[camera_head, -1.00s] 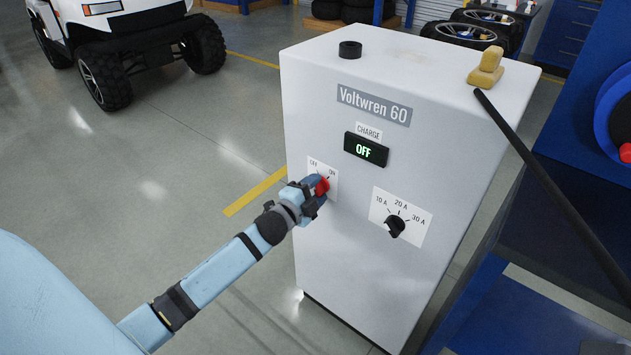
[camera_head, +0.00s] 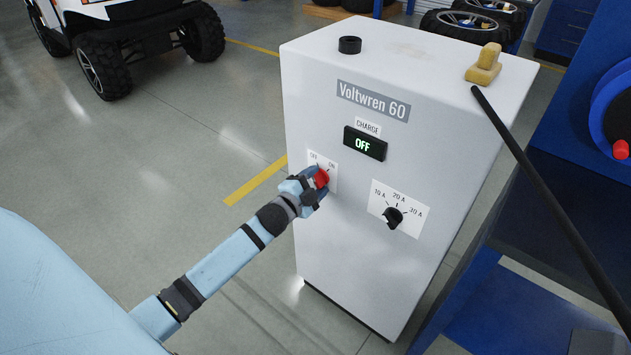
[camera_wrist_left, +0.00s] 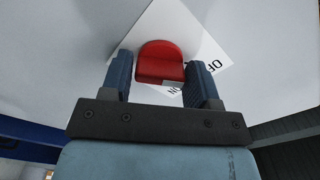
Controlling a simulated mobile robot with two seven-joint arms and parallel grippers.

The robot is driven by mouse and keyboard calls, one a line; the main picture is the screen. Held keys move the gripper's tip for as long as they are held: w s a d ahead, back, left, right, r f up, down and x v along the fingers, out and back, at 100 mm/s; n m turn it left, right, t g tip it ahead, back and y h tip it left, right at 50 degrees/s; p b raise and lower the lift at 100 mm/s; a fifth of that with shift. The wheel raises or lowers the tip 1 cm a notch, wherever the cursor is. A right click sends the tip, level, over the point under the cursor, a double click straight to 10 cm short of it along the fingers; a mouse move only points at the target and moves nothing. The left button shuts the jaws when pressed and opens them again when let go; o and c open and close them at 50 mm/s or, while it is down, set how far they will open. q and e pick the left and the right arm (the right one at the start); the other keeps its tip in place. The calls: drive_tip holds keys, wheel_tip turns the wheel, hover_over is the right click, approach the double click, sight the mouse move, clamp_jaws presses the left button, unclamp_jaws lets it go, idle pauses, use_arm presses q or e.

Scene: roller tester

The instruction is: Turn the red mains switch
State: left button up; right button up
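The grey-white cabinet (camera_head: 375,240) marked "Voltwren 60" carries the red mains switch (camera_head: 321,178) on a white plate (camera_head: 331,165) with OFF and ON marks. My left gripper (camera_head: 314,184) is at the switch, its two blue fingers on either side of the red knob. In the left wrist view the knob (camera_wrist_left: 160,63) fills the gap between the fingers (camera_wrist_left: 160,82), which appear closed on it. The plate sits turned like a diamond behind it. The knob's pointing direction is hidden. The charge display (camera_head: 364,144) reads OFF in green. My right gripper is not in view.
A black dial (camera_head: 393,217) marked 10 A, 20 A and 30 A is right of the switch. A black ring (camera_head: 350,45) and a yellowish handle-shaped piece (camera_head: 484,64) are on the cabinet top. A dark bar (camera_head: 545,200) crosses at right.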

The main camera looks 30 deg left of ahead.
use_arm(q)
drive_tip(key=shift+o, duration=1.4)
drive_tip(key=s+a+p, duration=0.1)
drive_tip(key=s+p, duration=0.1)
drive_tip(key=s, duration=1.1)
drive_tip(key=shift+s, duration=0.4)
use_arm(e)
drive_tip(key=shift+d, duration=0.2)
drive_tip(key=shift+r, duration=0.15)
